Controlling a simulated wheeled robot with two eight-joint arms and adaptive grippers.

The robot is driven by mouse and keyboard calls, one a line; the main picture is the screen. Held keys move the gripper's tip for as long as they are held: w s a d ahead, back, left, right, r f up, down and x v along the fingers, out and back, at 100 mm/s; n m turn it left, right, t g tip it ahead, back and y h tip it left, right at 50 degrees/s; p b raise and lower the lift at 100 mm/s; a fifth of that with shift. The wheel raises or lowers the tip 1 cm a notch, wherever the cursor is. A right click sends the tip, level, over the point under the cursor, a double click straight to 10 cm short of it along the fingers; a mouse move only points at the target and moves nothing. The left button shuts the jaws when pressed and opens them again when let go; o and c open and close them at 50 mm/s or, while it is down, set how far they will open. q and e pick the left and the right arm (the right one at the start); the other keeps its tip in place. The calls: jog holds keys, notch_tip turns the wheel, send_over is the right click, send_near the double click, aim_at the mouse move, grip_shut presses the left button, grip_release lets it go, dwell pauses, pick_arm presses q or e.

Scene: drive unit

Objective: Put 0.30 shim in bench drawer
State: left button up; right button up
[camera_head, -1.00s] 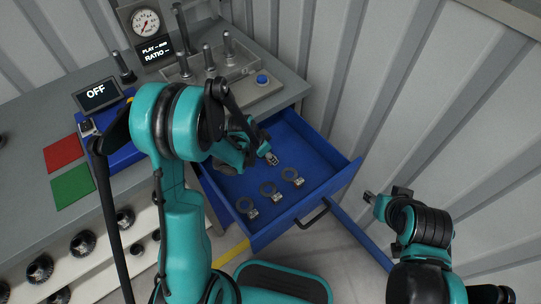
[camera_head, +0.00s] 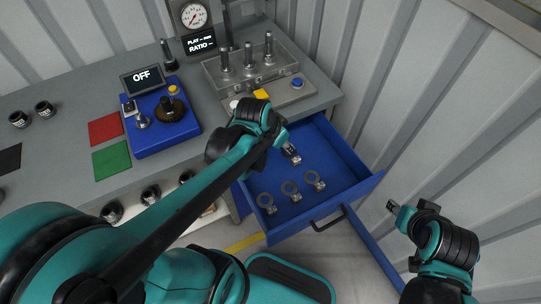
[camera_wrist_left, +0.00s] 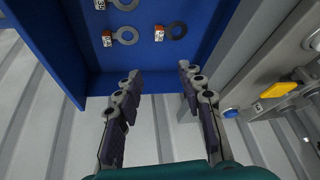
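The blue bench drawer (camera_head: 345,193) stands pulled out under the right end of the bench. Three ring shims with small tags lie in a row on its floor: left (camera_head: 267,200), middle (camera_head: 291,188) and right (camera_head: 315,179). The left wrist view also shows tagged ring shims (camera_wrist_left: 125,35) (camera_wrist_left: 177,30) in the drawer. My left gripper (camera_head: 291,154) is over the back part of the drawer, its fingers (camera_wrist_left: 159,76) apart with nothing between them. My right gripper (camera_head: 392,207) is right of the drawer, away from the shims; its finger gap is unclear.
The bench top holds a blue unit (camera_head: 160,130) with an OFF display, red (camera_head: 105,129) and green (camera_head: 111,159) mats, and a clear-walled fixture (camera_head: 250,68) with upright posts. A corrugated wall (camera_head: 430,120) rises close on the right. The drawer handle (camera_head: 328,219) sticks out in front.

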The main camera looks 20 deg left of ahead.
pick_arm(q)
jog(key=s+r+n+t+y, duration=0.1)
jog(key=s+r+n, duration=0.3)
jog(key=s, duration=0.5)
jog(key=shift+r+t, duration=0.35)
jog(key=shift+t, duration=0.25)
